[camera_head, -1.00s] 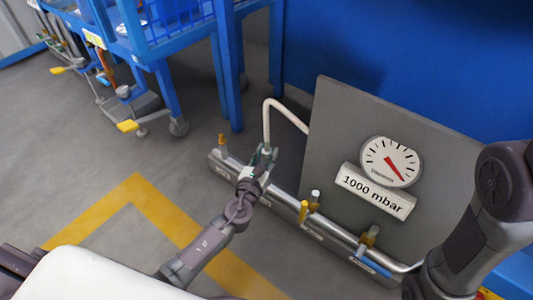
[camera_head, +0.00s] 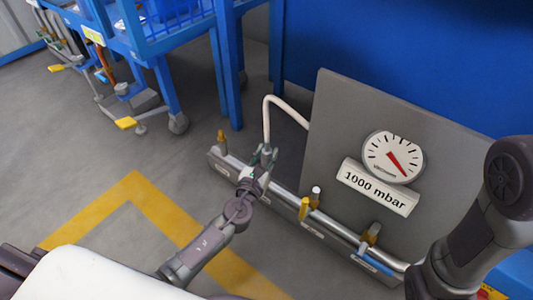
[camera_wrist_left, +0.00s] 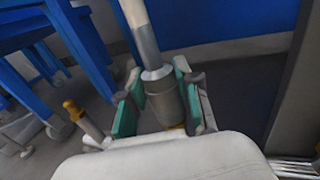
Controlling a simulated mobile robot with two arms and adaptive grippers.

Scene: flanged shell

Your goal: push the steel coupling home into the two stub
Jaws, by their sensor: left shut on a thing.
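The steel coupling (camera_wrist_left: 164,100) is a grey cylinder on the end of a white hose (camera_head: 268,115). My left gripper (camera_head: 263,156) is shut on the coupling from its sides. In the left wrist view its green-padded fingers (camera_wrist_left: 158,104) stand on both sides of the coupling, which looks upright. The coupling is over the steel pipe rail (camera_head: 285,204). The stub under it is hidden by my gripper and wrist, so I cannot tell how far the coupling is seated. My right arm (camera_head: 480,215) shows at the right; its gripper is out of view.
A grey panel (camera_head: 340,115) with a round gauge (camera_head: 393,158) and a "1000 mbar" label (camera_head: 377,187) stands behind the rail. Yellow-handled valves (camera_head: 304,208) and a brass one (camera_head: 222,138) rise from the rail. A blue cart (camera_head: 165,90) stands at the upper left. The floor left of the rail is clear.

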